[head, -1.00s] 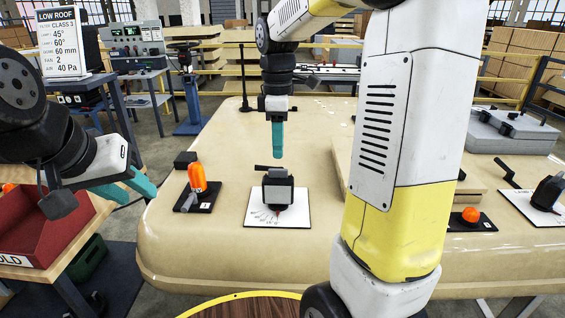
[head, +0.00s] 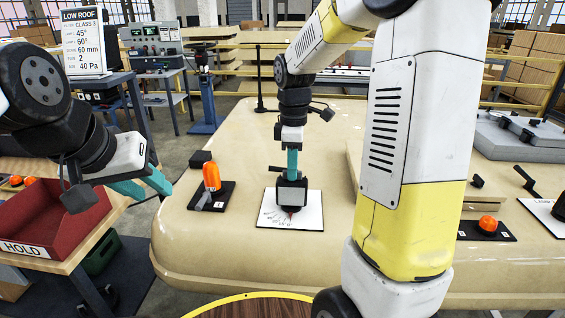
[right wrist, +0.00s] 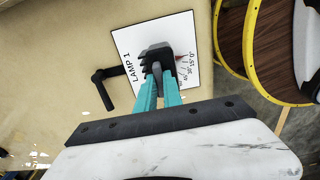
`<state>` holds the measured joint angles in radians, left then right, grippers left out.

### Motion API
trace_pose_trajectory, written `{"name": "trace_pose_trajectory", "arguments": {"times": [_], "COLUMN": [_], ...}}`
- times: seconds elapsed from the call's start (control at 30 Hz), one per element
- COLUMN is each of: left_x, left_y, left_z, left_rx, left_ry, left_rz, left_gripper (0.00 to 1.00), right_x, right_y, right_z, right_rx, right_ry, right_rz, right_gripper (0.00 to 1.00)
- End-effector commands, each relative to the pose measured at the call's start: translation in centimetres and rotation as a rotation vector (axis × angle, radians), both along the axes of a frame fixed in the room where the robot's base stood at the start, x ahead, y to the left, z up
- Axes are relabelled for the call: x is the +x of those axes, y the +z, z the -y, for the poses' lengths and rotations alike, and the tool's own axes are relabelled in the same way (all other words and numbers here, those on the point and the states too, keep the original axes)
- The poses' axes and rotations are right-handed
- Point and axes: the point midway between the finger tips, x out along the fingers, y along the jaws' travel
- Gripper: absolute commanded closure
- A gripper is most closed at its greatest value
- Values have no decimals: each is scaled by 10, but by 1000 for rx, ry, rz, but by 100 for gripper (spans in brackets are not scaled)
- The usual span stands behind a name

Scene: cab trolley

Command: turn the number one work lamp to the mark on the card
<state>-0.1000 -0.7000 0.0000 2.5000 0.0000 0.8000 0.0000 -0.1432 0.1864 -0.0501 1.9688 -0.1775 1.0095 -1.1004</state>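The number one work lamp (head: 291,192) is a dark block with a side handle. It stands on a white plate (head: 266,212) with angle marks, which reads LAMP 1 in the right wrist view (right wrist: 127,68). The card (head: 84,42) stands upright at the back left, reading LOW ROOF, CLASS 3, 45°, 60°, 60 mm, 2 and 40 Pa. My right gripper (head: 291,172) points down onto the lamp. In the right wrist view its teal fingers (right wrist: 158,78) are apart with part of the lamp between them; firm contact cannot be told. My left gripper (head: 148,190) is open and empty.
An orange knob (head: 488,223) and another handled device (head: 558,208) are at the right. A red HOLD bin (head: 70,235) sits at the left. My right arm hides the panel's middle.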

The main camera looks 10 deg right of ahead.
Motion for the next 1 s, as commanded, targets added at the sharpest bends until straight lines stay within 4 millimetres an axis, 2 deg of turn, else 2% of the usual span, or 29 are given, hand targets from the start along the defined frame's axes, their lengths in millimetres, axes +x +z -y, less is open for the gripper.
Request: {"name": "trace_pose_trajectory", "arguments": {"times": [0.47, 1.0], "left_x": [0, 0], "left_y": [0, 0], "left_z": [0, 0], "left_rx": [0, 0], "left_ry": [0, 0], "left_rz": [0, 0], "left_gripper": [64, 64], "right_x": [0, 1], "right_y": [1, 1], "right_z": [0, 0], "right_rx": [1, 1], "right_ry": [-72, -495], "right_rz": [1, 3], "right_gripper": [100, 100]}}
